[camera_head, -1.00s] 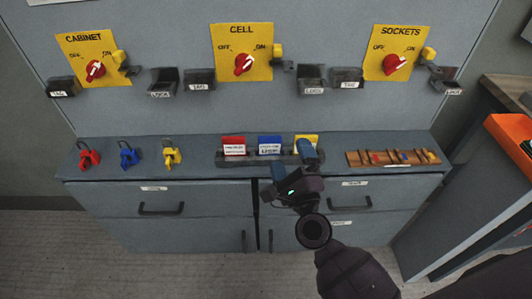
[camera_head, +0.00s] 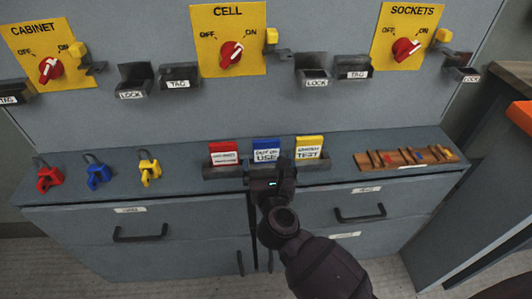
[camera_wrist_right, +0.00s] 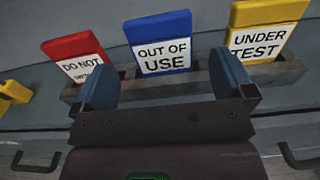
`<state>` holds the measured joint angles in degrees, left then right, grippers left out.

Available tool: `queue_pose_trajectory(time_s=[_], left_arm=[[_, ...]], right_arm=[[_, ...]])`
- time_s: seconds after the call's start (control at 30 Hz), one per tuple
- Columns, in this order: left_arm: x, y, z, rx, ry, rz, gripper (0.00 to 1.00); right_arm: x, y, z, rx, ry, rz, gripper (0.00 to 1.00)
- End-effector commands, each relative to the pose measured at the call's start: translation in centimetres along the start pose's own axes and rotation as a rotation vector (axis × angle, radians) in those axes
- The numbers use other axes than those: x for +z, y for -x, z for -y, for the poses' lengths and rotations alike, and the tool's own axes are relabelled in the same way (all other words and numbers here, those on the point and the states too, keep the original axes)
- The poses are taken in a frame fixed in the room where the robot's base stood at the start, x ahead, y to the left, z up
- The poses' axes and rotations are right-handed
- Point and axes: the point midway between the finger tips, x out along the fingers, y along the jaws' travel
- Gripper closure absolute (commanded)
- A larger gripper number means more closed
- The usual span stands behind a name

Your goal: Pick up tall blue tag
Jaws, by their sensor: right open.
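The tall blue tag (camera_head: 266,150) stands upright in a dark holder on the grey counter, between a red tag (camera_head: 223,152) and a yellow tag (camera_head: 310,148). In the right wrist view the blue tag (camera_wrist_right: 158,45) reads "OUT OF USE" and stands ahead of my right gripper (camera_wrist_right: 172,82). The gripper's two blue fingers are apart, one to each side of the blue tag in the picture, with nothing between them. In the head view my right gripper (camera_head: 271,178) is just in front of the blue tag and covers part of the holder. My left gripper is not in view.
Red (camera_head: 48,178), blue (camera_head: 98,174) and yellow (camera_head: 149,170) padlocks lie on the counter's left. A wooden rack (camera_head: 405,158) lies at right. Above, yellow switch panels and small lock and tag bins line the wall. Drawers (camera_head: 150,230) are below.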

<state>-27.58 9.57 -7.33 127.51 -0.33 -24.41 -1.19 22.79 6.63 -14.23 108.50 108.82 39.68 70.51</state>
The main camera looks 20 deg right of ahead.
Motion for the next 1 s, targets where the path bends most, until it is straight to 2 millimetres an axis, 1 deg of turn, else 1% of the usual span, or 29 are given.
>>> queue_pose_trajectory(time_s=[0.17, 0.37, 0.5, 0.63, 0.83, 0.87, 1.0], left_arm=[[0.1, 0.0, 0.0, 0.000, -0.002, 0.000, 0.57], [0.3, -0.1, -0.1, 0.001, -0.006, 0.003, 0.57], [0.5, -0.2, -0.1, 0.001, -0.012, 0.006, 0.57], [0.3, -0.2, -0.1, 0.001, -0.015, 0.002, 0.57], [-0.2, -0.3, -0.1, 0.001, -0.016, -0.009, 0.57], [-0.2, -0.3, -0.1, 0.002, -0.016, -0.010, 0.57], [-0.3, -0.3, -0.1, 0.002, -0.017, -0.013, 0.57]], right_arm=[[0.1, -0.9, 0.0, 0.000, 0.003, 0.002, 0.00], [0.8, -3.5, 0.1, 0.001, 0.005, 0.002, 0.00], [0.6, -4.9, 0.1, 0.000, 0.005, -0.001, 0.00], [0.7, -5.5, 0.1, 0.000, 0.003, -0.001, 0.00], [0.8, -5.5, 0.1, 0.000, 0.002, -0.001, 0.00], [0.8, -5.5, 0.1, 0.000, 0.002, 0.000, 0.02], [0.8, -5.5, 0.1, 0.000, 0.002, 0.000, 0.23]])
